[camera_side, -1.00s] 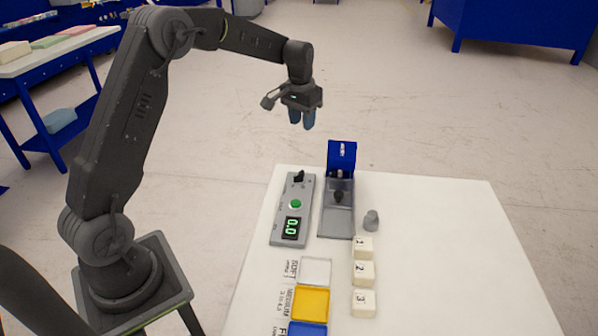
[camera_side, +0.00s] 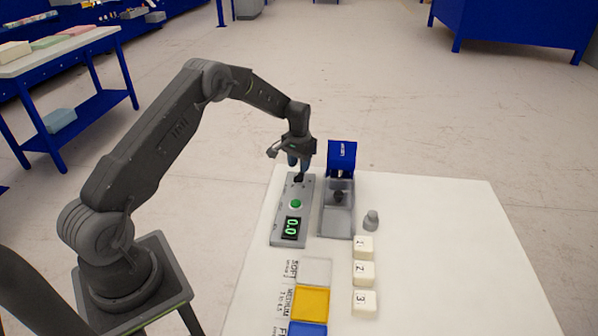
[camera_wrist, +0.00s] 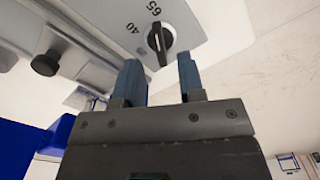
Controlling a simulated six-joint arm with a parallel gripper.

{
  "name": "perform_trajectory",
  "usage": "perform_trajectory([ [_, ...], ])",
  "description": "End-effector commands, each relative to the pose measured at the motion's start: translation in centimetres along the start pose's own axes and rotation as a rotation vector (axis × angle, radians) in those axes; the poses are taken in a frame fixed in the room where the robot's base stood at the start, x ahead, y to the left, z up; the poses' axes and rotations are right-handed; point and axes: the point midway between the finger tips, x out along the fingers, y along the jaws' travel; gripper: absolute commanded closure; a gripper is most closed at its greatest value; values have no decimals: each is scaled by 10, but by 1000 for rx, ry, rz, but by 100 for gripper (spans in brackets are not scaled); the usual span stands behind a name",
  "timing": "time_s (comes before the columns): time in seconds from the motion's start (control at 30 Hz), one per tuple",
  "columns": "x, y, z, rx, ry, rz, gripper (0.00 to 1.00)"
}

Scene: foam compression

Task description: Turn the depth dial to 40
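The depth dial is a black knob (camera_wrist: 160,38) on a grey panel (camera_wrist: 206,22). In the wrist view its white mark points up, roughly toward the printed 65; a printed 40 is to the left of it. My gripper (camera_wrist: 158,62) is open, its blue fingers at either side of the knob's lower end, and I see no contact. In the side view my gripper (camera_side: 299,167) is just above the dial (camera_side: 298,179), pointing down, and partly hides it. The panel's green display (camera_side: 292,227) reads 0.0.
A press with a blue back (camera_side: 341,156) stands right of the panel. A small grey weight (camera_side: 371,220), white numbered blocks (camera_side: 364,273), a yellow tray (camera_side: 311,303) and a blue tray (camera_side: 307,329) are nearer. The table's right side is clear.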

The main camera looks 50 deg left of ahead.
Motion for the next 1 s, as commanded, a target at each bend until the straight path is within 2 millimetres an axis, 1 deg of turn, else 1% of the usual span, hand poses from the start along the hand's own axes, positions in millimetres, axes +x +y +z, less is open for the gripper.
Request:
perform_trajectory([
  [0.03, 9, 0, 1, 0, -3, 1, 64],
  [0.1, 17, 0, 0, 0, -1, 1, 64],
  [0.23, 28, 0, 0, 0, 0, 1, 64],
  [0.37, 32, 0, 0, 0, 1, 1, 64],
  [0.6, 32, 0, 0, 0, 1, 0, 65],
  [0.9, 32, 0, 0, 0, 1, 1, 94],
  [0.97, 31, 0, 0, 0, 1, 1, 99],
  [1.0, 31, 0, 0, 0, 1, 1, 100],
])
